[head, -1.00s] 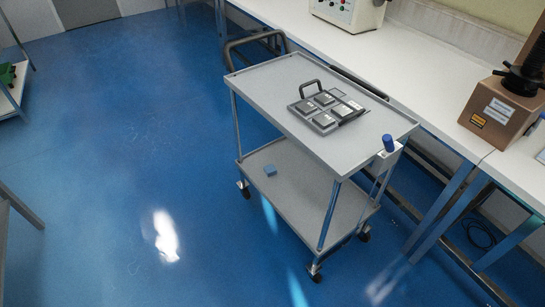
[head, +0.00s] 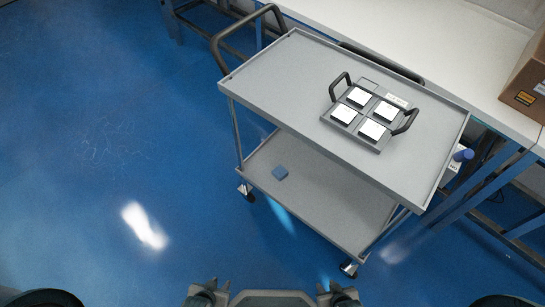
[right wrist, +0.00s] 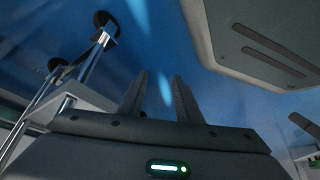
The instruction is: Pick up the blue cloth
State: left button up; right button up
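My left gripper (head: 212,287) and right gripper (head: 337,289) show at the bottom edge of the head view, well short of the trolley and apart from the cloth. The right wrist view shows the right gripper's two fingers (right wrist: 160,98) spread with nothing between them. The left gripper's fingertips look apart and empty, though small. The cloth is not discernible in the right wrist view.
The trolley's top shelf (head: 285,85) overhangs the lower one and carries a handled tray (head: 362,136) with several blocks. A blue-capped bottle (head: 463,155) hangs at its right end. A white bench (head: 440,45) stands behind. Blue floor (head: 100,150) is clear at left.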

aim_at(280, 173)
jog(key=i+j+z, duration=0.1)
jog(key=j, duration=0.2)
jog(key=i+j, duration=0.2)
jog(key=i+j+z, duration=0.15)
jog(key=j, duration=0.25)
jog(key=i+j, duration=0.15)
jog(key=j, duration=0.2)
jog(key=l+z, duration=0.05)
